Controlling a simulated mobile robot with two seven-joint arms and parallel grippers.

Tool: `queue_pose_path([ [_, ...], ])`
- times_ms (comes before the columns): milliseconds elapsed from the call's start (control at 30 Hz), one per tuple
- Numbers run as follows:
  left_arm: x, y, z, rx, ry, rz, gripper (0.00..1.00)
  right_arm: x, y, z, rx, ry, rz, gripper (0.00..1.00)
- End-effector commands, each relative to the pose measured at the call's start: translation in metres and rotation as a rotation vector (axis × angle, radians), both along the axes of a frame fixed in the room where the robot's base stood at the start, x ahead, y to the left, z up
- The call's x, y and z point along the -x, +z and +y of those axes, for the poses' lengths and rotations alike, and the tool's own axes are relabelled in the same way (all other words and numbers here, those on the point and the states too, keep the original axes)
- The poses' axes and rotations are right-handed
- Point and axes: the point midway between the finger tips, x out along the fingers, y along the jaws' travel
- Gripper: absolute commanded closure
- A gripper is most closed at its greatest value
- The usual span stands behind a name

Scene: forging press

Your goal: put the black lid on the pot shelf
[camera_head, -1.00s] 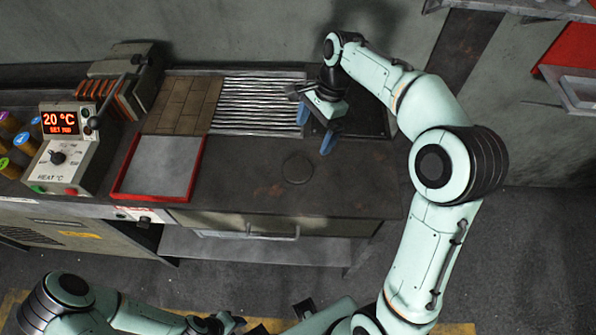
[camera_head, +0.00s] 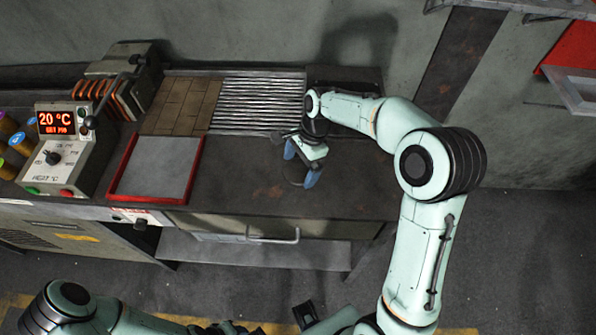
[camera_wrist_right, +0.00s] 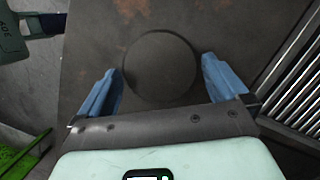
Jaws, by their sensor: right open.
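The black lid (camera_wrist_right: 160,67) is a flat dark disc lying on the dark worktop. In the right wrist view it lies between and just beyond the two blue fingers. My right gripper (camera_head: 301,165) is open and empty over the lid; the wrist view shows its fingers (camera_wrist_right: 162,82) apart, one on each side of the lid's near part. In the head view the gripper partly hides the lid (camera_head: 294,172). I cannot tell whether the fingers touch the worktop. My left gripper (camera_head: 225,327) is cut off at the bottom edge. I cannot tell which surface is the pot shelf.
A red-rimmed tray (camera_head: 117,178) lies left of the lid on the worktop (camera_head: 235,195). Behind are brown tiles (camera_head: 181,105) and a ribbed metal grate (camera_head: 258,105). A heater control box (camera_head: 55,160) stands at left. Worktop right of the lid is clear.

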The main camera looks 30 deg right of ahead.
Motion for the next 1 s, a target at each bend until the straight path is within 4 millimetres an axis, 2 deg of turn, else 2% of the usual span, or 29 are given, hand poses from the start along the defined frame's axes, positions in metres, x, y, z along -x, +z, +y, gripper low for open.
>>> queue_pose_path([
  [267,0.000,0.000,0.000,0.000,0.000,0.000,0.57,0.000,-0.003,0.001,0.000,0.001,-0.001,0.00],
  [300,0.000,0.000,0.000,0.000,0.000,0.000,0.57,0.000,-0.003,0.001,0.000,0.001,-0.001,0.13],
  [367,0.000,0.000,0.000,0.000,0.000,0.000,0.57,0.000,-0.003,0.001,0.000,0.001,-0.001,0.33],
  [400,0.000,0.000,0.000,0.000,0.000,0.000,0.57,0.000,-0.003,0.001,0.000,0.001,-0.001,0.40],
  [433,0.000,0.000,0.000,0.000,0.000,0.000,0.57,0.000,-0.003,0.001,0.000,0.001,-0.001,0.40],
  [467,0.000,0.000,0.000,0.000,0.000,0.000,0.57,0.000,-0.002,0.001,0.000,0.001,-0.001,0.45],
  [767,-0.001,0.001,0.000,0.000,0.000,0.000,0.57,-0.001,0.005,0.001,0.000,0.001,-0.003,0.45],
  [867,-0.002,0.003,0.000,0.000,0.000,-0.002,0.57,-0.001,0.019,0.001,0.001,0.001,-0.007,0.45],
  [1000,-0.005,0.009,0.000,0.000,0.000,-0.006,0.57,-0.002,0.054,0.001,0.001,0.002,-0.009,0.45],
])
